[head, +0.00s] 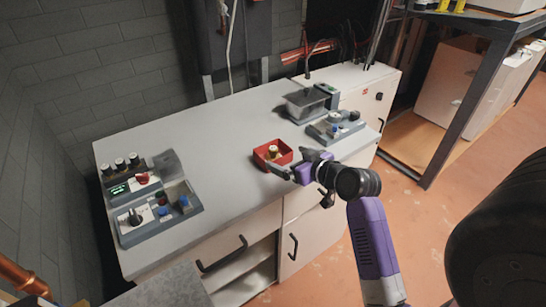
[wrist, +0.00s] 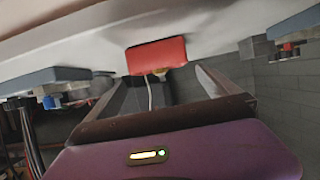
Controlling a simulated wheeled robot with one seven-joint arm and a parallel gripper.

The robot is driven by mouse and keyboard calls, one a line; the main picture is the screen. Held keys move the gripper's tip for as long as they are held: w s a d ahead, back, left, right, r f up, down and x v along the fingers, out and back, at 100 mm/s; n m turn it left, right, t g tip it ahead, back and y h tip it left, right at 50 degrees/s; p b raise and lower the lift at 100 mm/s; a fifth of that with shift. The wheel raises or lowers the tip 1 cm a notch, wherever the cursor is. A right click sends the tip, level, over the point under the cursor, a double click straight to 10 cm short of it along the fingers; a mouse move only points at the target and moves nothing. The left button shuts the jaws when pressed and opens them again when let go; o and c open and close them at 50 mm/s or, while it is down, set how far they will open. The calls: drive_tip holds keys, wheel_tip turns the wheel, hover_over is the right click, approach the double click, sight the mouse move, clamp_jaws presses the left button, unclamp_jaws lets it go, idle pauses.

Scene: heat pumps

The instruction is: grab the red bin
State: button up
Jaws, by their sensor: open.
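The red bin (head: 261,160) is a small open-topped box on the grey countertop (head: 215,150), near its front edge in the head view. A small pale cylindrical part (head: 273,151) is inside it. My gripper (head: 289,164) is open at the bin's near right side, with its fingers pointing toward the bin. In the head view one fingertip overlaps the bin's near edge; I cannot tell whether they touch. In the wrist view, which looks inverted, the red bin (wrist: 157,55) shows just beyond my gripper (wrist: 165,85), roughly between the fingers.
A control box with knobs (head: 155,215) sits at the counter's left end. Another grey device (head: 335,127) and a dark-lidded box (head: 305,103) stand behind and right of the bin. Cabinet doors with handles (head: 295,245) are below the counter. The middle of the counter is clear.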

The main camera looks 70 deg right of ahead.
sight(276, 153)
drive_tip(key=p+x, duration=0.1)
drive_tip(key=x, duration=0.8)
drive_tip(key=shift+d+f, duration=0.15)
drive_tip(key=shift+f, duration=0.05)
drive_tip(key=shift+c, duration=0.4)
drive_tip(key=c, duration=1.1)
drive_tip(key=shift+r, duration=0.1)
drive_tip(key=shift+c, duration=0.8)
